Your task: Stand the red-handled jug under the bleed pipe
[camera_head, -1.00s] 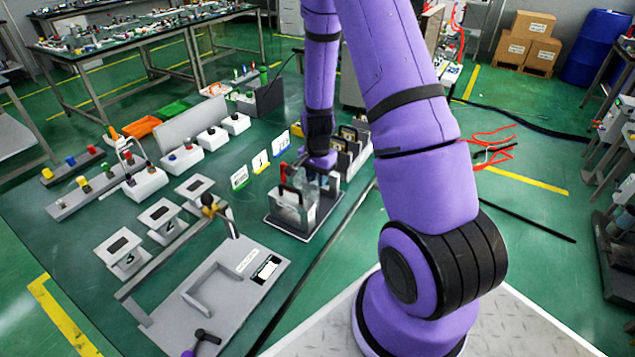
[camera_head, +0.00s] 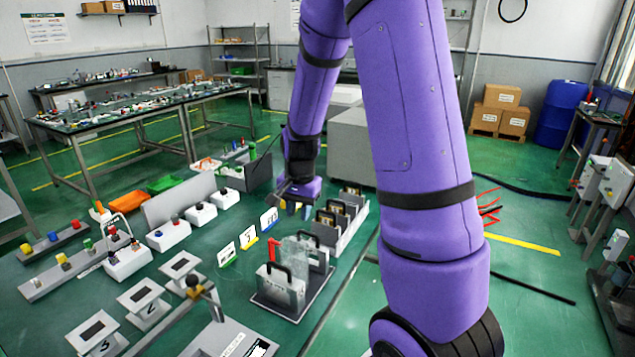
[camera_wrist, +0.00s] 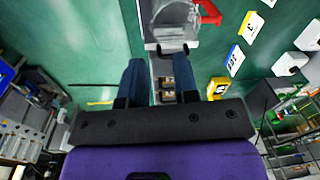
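In the wrist view a clear jug (camera_wrist: 172,14) with a red handle (camera_wrist: 208,13) is at the top edge, beyond my fingertips and partly cut off. My gripper (camera_head: 298,207) is behind these jugs, near the rack. In the wrist view my two blue fingers (camera_wrist: 159,70) are apart with nothing between them. A grey pipe with a brass knob (camera_head: 194,287), possibly the bleed pipe, is left of the tray; its outlet is unclear.
A rack (camera_head: 351,222) of upright black-handled pieces stands right of my gripper. Cards in green, yellow (camera_head: 249,238) and blue stand left of the jugs. Numbered stands (camera_head: 144,306) and white switch boxes (camera_head: 168,236) lie further left. Green surface shows between them.

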